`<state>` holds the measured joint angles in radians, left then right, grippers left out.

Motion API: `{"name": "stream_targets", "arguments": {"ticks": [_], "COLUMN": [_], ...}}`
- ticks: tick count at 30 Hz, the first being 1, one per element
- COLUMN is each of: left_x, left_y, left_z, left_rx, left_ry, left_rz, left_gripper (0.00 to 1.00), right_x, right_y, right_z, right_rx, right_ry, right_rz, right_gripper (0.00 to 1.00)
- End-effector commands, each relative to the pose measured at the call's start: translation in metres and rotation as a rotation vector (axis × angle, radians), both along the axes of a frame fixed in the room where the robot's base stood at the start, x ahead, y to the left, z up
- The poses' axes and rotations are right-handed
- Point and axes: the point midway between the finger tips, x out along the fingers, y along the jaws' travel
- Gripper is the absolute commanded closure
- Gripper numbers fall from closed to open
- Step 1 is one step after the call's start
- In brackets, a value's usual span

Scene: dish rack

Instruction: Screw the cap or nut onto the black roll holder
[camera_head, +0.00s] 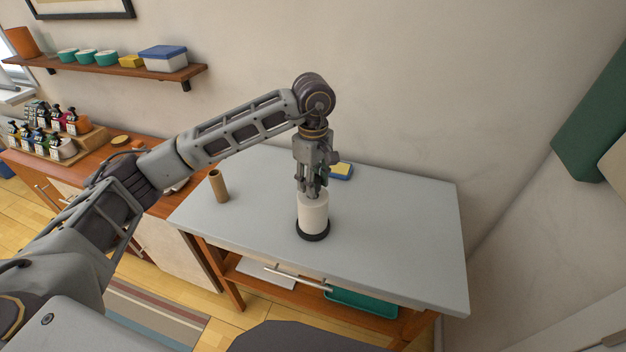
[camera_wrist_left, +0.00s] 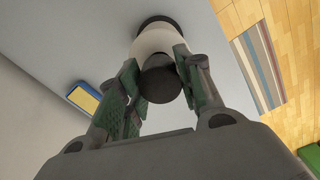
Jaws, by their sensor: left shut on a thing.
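The white paper roll (camera_head: 313,214) stands upright on the round black base of the roll holder (camera_head: 314,236), on the grey table. My left gripper (camera_head: 312,188) points down at the top of the roll. In the left wrist view its green-padded fingers (camera_wrist_left: 160,88) are on either side of a round black cap (camera_wrist_left: 160,80) and shut on it. The cap sits in front of the end of the white roll (camera_wrist_left: 158,40). Whether the cap touches the holder's post or its thread is hidden. My right gripper is not in view.
A brown cardboard tube (camera_head: 218,187) stands on the table to the left. A blue and yellow sponge (camera_head: 341,171) lies behind the gripper, near the wall. The right side of the grey table (camera_head: 410,225) is clear.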

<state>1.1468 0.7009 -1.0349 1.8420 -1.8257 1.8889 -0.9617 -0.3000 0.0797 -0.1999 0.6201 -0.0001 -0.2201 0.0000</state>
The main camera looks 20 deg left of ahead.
Motion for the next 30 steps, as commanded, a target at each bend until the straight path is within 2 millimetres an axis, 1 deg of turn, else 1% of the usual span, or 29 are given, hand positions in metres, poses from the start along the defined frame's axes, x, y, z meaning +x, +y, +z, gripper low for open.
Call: {"name": "stream_targets", "arguments": {"ticks": [30], "left_x": [0.000], "left_y": [0.000], "left_z": [-0.013], "left_rx": [0.000], "left_ry": [0.000], "left_rz": [0.000], "left_gripper": [0.93], "right_x": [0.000], "right_y": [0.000], "right_z": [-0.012], "right_rx": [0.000], "right_ry": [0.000], "right_rz": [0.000], "right_gripper": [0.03]}}
